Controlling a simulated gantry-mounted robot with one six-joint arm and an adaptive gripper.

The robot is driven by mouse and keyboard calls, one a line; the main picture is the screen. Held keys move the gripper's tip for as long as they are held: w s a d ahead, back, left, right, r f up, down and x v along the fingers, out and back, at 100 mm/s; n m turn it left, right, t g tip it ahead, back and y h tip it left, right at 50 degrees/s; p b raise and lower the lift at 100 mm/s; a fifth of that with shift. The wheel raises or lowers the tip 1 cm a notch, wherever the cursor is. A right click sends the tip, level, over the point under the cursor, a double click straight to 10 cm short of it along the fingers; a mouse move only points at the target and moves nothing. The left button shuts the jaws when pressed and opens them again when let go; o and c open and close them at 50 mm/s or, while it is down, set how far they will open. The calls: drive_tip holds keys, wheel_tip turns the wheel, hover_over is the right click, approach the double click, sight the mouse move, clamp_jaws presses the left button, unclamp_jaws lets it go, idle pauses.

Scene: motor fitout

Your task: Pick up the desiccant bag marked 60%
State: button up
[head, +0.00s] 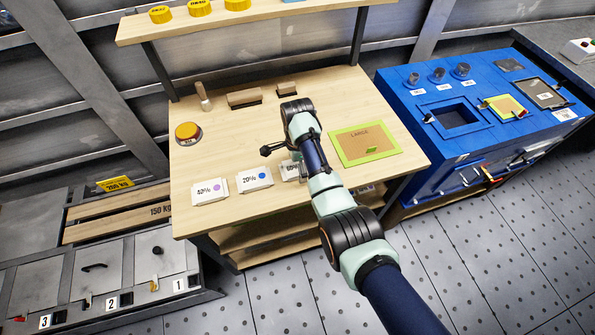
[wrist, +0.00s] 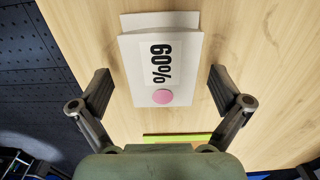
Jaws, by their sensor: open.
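The desiccant bag marked 60% (wrist: 190,75) is white, with a black-printed label and a pink dot. In the wrist view it lies flat on the wooden bench between my gripper's fingers. A second white layer shows at its top edge. My gripper (wrist: 160,92) is open, with one finger on each side of the bag and a gap to both edges. In the head view my arm partly covers the 60% bag (head: 290,171). To its left lie a bag marked 20% (head: 254,179) with a blue dot and another (head: 210,191) with a purple dot.
A green-edged mat marked LARGE (head: 365,144) lies right of my arm. An orange-topped round button (head: 187,132) sits at the bench's left. A wooden-handled tool (head: 203,97) and dark-edged blocks stand at the back. A blue cabinet (head: 470,120) stands to the right.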

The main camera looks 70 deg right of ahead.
drive_tip(key=shift+w, duration=0.1)
drive_tip(key=c, duration=1.3)
drive_tip(key=shift+r, duration=0.1)
wheel_tip(320, 180, up, 20)
drive_tip(key=p, duration=0.9)
